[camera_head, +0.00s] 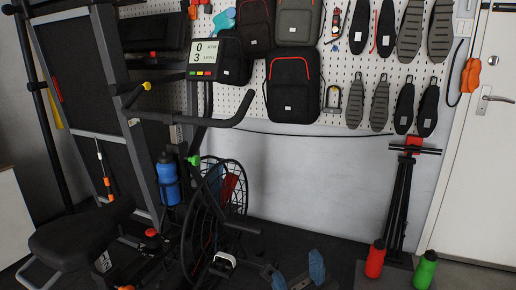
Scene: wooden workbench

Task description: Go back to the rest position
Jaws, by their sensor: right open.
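My right gripper (293,270) shows at the bottom edge, right of the middle. Its two blue-grey fingertips stand apart with nothing seen between them, so it is open. The rest of that gripper and its arm are mostly cut off by the frame. My left gripper is not in view.
An exercise bike (85,232) with a fan wheel, display (204,58) and blue bottle (168,180) stands at left. Bags (293,86) and shoe soles hang on a pegboard. A red bottle (375,260) and green bottle (425,270) stand at right near a door (485,180).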

